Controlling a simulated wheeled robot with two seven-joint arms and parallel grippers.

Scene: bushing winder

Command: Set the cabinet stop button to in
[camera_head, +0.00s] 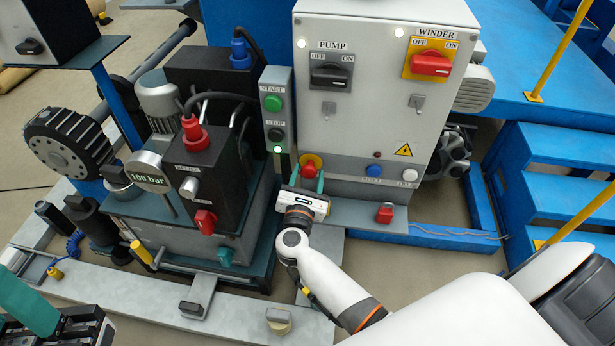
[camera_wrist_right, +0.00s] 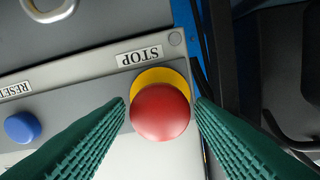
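The cabinet stop button (camera_head: 311,161) is a red mushroom head on a yellow ring, low on the left of the grey cabinet (camera_head: 375,100). In the right wrist view, the stop button (camera_wrist_right: 160,111) sits beside an upside-down STOP label (camera_wrist_right: 139,56). My right gripper (camera_head: 309,173) is in front of it. The green fingers are open, one on each side of the red head, with a narrow gap on both sides in the right wrist view. Whether the button is in or out is hard to tell from straight on.
A blue RESET button (camera_wrist_right: 22,127) is beside the stop button; it also shows in the head view (camera_head: 373,170). A white button (camera_head: 410,174) is farther right. The hydraulic unit (camera_head: 200,195) stands close on the left.

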